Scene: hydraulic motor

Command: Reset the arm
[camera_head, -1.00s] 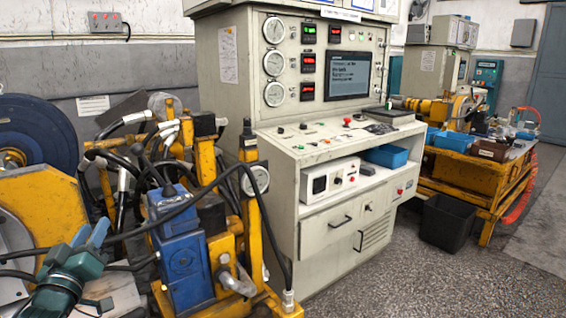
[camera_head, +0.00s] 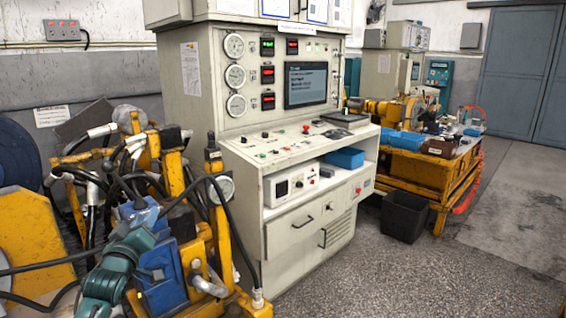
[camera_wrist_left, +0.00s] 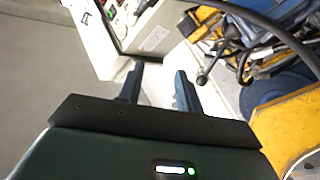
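My left arm comes in from the lower left in the head view. Its teal gripper (camera_head: 136,218) is in front of the blue-and-yellow hydraulic motor rig (camera_head: 165,278) and partly covers it; I cannot tell whether it touches. In the left wrist view the gripper (camera_wrist_left: 158,86) shows two dark fingers standing apart with nothing between them. My right arm and gripper are not in view.
A control console (camera_head: 300,150) with gauges and a screen stands in the middle. Black hoses (camera_head: 228,228) loop around the rig close to my left arm. A yellow workbench (camera_head: 400,175) and black bin (camera_head: 404,216) stand to the right. The floor (camera_head: 470,265) at the lower right is clear.

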